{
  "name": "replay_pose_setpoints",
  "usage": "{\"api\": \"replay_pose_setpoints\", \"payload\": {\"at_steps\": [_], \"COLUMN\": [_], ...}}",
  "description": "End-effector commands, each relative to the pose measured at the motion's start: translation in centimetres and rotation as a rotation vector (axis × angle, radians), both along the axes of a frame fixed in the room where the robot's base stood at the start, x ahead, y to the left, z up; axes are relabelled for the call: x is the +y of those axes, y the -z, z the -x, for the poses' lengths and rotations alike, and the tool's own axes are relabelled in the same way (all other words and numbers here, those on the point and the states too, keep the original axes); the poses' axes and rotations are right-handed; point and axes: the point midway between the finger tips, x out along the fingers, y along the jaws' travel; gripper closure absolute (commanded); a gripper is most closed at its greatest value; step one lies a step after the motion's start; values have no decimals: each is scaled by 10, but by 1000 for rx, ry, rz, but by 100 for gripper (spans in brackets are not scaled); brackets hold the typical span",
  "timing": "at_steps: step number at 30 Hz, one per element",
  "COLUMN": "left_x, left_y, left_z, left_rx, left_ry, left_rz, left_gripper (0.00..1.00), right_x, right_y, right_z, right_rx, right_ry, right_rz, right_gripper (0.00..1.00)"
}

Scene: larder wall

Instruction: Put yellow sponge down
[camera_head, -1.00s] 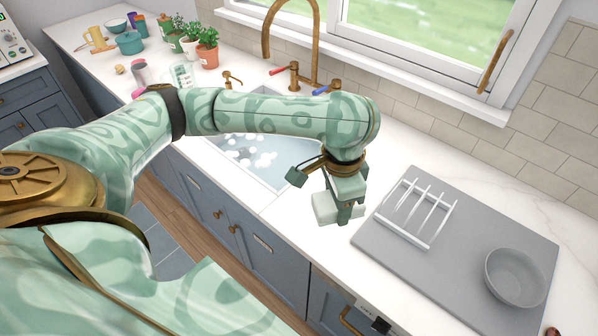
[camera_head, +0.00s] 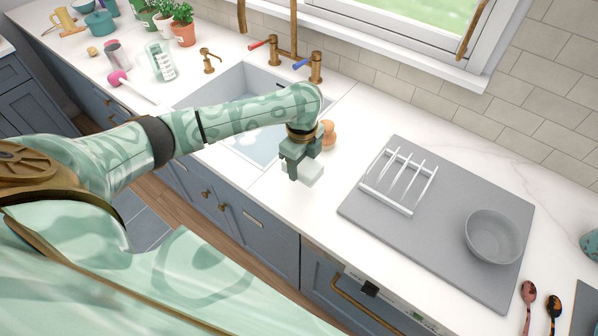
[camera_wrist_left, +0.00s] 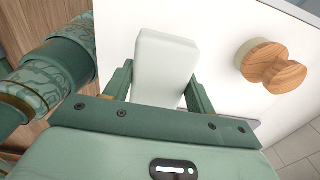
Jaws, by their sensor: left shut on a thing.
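No clearly yellow sponge shows. My left gripper (camera_head: 297,172) is shut on a pale, whitish sponge-like block (camera_head: 312,178), over the white counter (camera_head: 275,205) between the sink and the grey mat. In the left wrist view the block (camera_wrist_left: 163,62) sits between the two green fingers, with its long side pointing away from the palm. White counter shows around it. I cannot tell whether the block touches the counter. My right gripper is not in view.
A wooden knob-shaped item (camera_head: 328,133) stands just behind the gripper. The sink (camera_head: 250,80) lies to the left. On the right, a grey mat (camera_head: 425,235) bears a white rack (camera_head: 388,190) and a grey bowl (camera_head: 494,236). The counter in front of the mat is clear.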

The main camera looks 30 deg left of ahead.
Motion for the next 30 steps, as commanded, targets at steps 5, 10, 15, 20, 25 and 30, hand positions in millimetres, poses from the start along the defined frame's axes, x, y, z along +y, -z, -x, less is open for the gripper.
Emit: {"api": "replay_pose_setpoints", "payload": {"at_steps": [5, 10, 15, 20, 25, 30], "left_x": [11, 20, 19, 19, 19, 19], "left_y": [17, 31, 57, 56, 58, 59], "left_z": [-8, -14, -13, -13, -13, -13], "left_rx": [-2, -1, -1, -4, -3, -3], "left_ry": [-1, -3, 1, 1, 0, 0], "left_rz": [0, 1, -1, -1, 0, 0], "left_gripper": [63, 63, 63, 63, 63, 23], "right_x": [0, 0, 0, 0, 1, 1], "right_y": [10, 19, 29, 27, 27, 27], "right_z": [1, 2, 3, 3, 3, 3], "right_rx": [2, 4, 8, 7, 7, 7], "right_ry": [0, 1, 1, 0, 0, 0], "right_rz": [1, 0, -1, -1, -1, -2], "right_gripper": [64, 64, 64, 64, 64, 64]}}
